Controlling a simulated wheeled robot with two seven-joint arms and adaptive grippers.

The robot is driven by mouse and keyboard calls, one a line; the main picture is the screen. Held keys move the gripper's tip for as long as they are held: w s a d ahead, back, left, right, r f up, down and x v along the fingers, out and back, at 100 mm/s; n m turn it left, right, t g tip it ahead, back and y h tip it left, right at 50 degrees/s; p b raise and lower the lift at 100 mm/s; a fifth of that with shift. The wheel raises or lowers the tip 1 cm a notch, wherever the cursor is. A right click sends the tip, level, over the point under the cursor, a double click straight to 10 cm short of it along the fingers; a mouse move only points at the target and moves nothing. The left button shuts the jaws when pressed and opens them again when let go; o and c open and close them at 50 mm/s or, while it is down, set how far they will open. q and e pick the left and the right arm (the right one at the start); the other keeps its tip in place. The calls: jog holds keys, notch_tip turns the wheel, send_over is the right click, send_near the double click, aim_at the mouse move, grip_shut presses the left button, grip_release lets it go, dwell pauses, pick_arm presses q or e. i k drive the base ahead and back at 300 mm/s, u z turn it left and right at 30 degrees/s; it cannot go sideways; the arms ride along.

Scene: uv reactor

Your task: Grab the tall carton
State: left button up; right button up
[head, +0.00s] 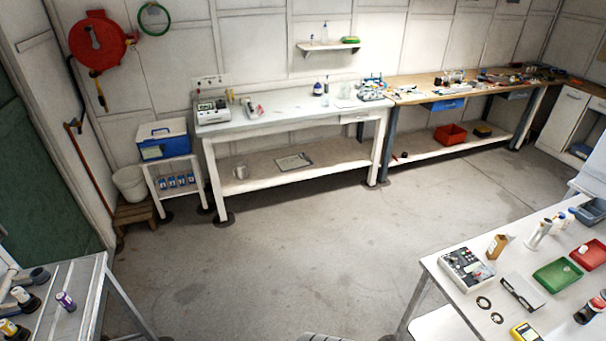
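A small upright tan carton (496,246) stands on the white table at the lower right, just behind and right of a grey control box. It is the only thing I see that looks like a tall carton. Its lower part is partly dark and its details are too small to read. Neither of my grippers can be made out in the head view.
The white table (453,289) also holds the control box (466,268), a green tray (557,275), a red tray (590,254), white bottles (538,235) and a yellow meter (525,332). A metal table (86,285) stands lower left. The floor (290,250) between is clear.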

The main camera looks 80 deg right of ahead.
aim_at(497, 245)
jog(key=z, duration=3.6)
